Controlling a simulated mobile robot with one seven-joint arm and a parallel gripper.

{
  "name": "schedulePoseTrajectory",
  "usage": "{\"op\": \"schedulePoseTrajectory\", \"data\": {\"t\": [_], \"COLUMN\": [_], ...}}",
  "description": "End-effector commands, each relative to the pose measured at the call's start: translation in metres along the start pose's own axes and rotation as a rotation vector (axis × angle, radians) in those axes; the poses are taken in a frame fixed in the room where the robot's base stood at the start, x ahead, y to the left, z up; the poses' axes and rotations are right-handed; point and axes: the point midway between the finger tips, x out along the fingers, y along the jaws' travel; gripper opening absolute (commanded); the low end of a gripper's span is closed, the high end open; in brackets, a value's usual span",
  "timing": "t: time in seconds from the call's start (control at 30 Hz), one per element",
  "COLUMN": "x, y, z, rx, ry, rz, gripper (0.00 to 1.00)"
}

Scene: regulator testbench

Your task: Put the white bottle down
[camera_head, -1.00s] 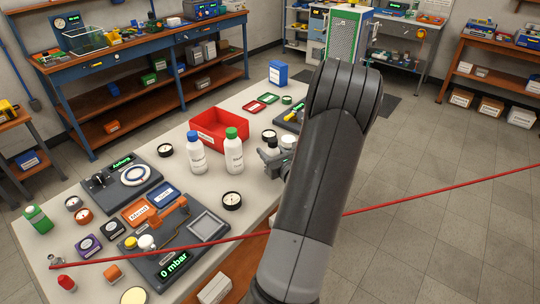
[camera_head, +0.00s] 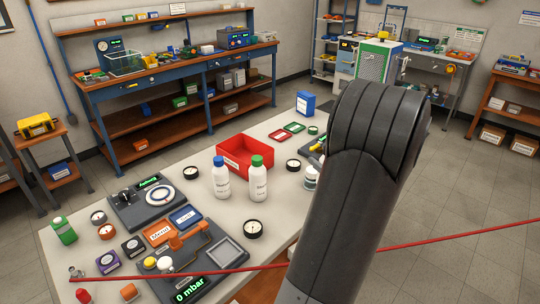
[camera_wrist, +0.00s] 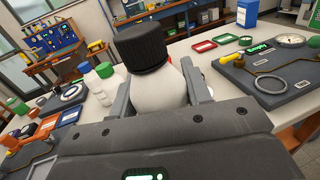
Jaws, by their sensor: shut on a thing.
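The white bottle (camera_wrist: 158,90) has a black cap and fills the middle of the wrist view. My gripper (camera_wrist: 160,84) is shut on it, one grey finger on each side. The bottle's lower part is hidden by my gripper, so I cannot tell whether it touches the table. In the head view my arm hides the gripper. A small white container (camera_head: 311,179) shows beside my arm there; I cannot tell if it is the held bottle. The worktable (camera_head: 275,200) is pale and long.
A blue-capped bottle (camera_head: 221,180) and a green-capped bottle (camera_head: 254,182) stand in front of a red tray (camera_head: 243,151). Dark gauges (camera_head: 253,229) lie near them. Test panels (camera_head: 150,205) fill the left. Some table between the bottles and my arm is bare.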

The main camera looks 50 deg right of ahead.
Motion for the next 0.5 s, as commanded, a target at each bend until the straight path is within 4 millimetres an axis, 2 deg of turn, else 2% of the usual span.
{"op": "schedulePoseTrajectory", "data": {"t": [0.03,0.17,0.3,0.4,0.5], "x": [0.022,0.079,0.139,0.176,0.203], "y": [0.001,0.009,0.026,0.042,0.056], "z": [0.006,0.023,0.042,0.054,0.063], "rx": [-0.004,-0.002,-0.001,-0.001,-0.002], "ry": [-0.005,-0.009,-0.008,-0.003,0.002], "rz": [0.047,0.172,0.301,0.378,0.436], "gripper": [0.18,0.18,0.18,0.18,0.18]}}
